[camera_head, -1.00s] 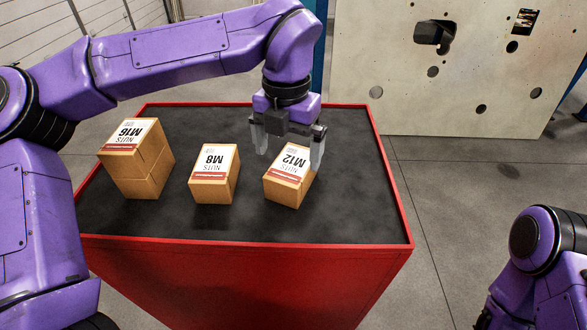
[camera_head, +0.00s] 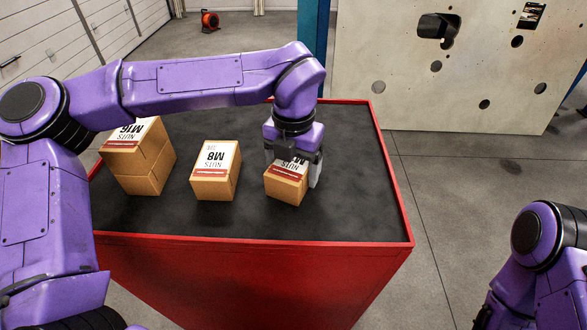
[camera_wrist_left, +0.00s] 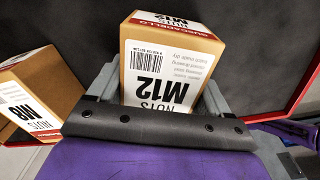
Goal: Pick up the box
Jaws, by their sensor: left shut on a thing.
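The M12 nuts box (camera_head: 285,188) is a small brown carton with a white and red label, standing on the dark top of the red table at right. My left gripper (camera_head: 293,170) is lowered over it, with its fingers on either side of the box, shut on it. In the left wrist view the M12 box (camera_wrist_left: 165,65) sits between the two grey fingers (camera_wrist_left: 160,92). The M8 box (camera_head: 215,172) stands to its left, apart, and it also shows in the left wrist view (camera_wrist_left: 60,80). The M16 box (camera_head: 140,165) stands farther left, partly behind my arm.
The red-rimmed table (camera_head: 260,240) has bare dark surface in front of and right of the boxes. A pale panel with holes (camera_head: 450,80) stands behind at right. A blue post (camera_head: 314,40) rises behind the table.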

